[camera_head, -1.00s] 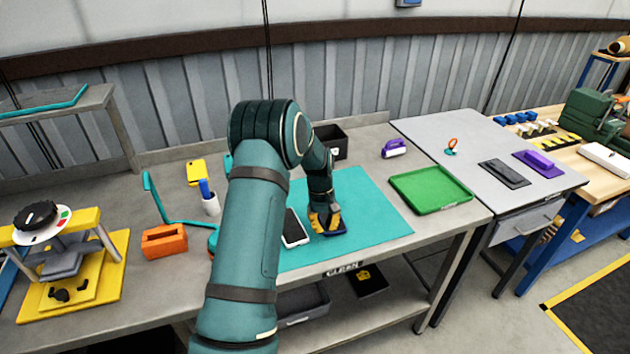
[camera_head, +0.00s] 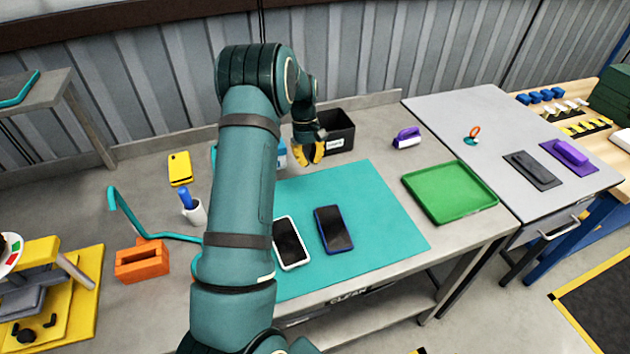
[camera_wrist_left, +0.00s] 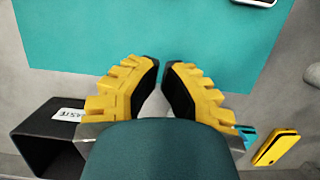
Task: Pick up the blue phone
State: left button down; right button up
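The blue phone (camera_head: 333,230), dark-screened with a blue edge, lies flat on the teal mat (camera_head: 385,225). A white-edged phone (camera_head: 291,243) lies just left of it. My left gripper (camera_head: 309,154) is above the back edge of the mat, beside the black bin and apart from the blue phone. In the left wrist view its yellow fingers (camera_wrist_left: 161,66) are parted with nothing between them. That view shows the mat (camera_wrist_left: 90,35) and one white phone corner (camera_wrist_left: 255,2), but not the blue phone. My right gripper is not in view.
The black bin (camera_head: 338,137) stands behind the mat. A green tray (camera_head: 450,192) is to the right, with a purple-handled item (camera_head: 407,138) behind it. A yellow phone (camera_head: 179,168), a white cup (camera_head: 195,212) and an orange block (camera_head: 142,262) are left. The mat's right part is clear.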

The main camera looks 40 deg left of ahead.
aim_at(338, 244)
pick_arm(q)
jog(key=x, duration=1)
jog(key=shift+s+d+b, duration=0.15)
jog(key=shift+b, duration=0.15)
jog(key=d, duration=0.1)
jog(key=s+d, duration=0.1)
jog(key=shift+s+d+r, duration=0.2)
jog(key=shift+d, duration=0.2)
jog(key=shift+s+d, duration=0.2)
jog(key=shift+d, duration=0.15)
jog(key=s+d, duration=0.2)
jog(key=d, duration=0.2)
jog(key=s+d+p, duration=0.1)
jog(key=s+d, duration=0.1)
jog(key=d, duration=0.3)
jog(key=s+d+p, duration=0.1)
jog(key=s+d, duration=0.2)
jog(key=d, duration=0.1)
jog(key=shift+s+d, duration=0.1)
jog(key=shift+d, duration=0.3)
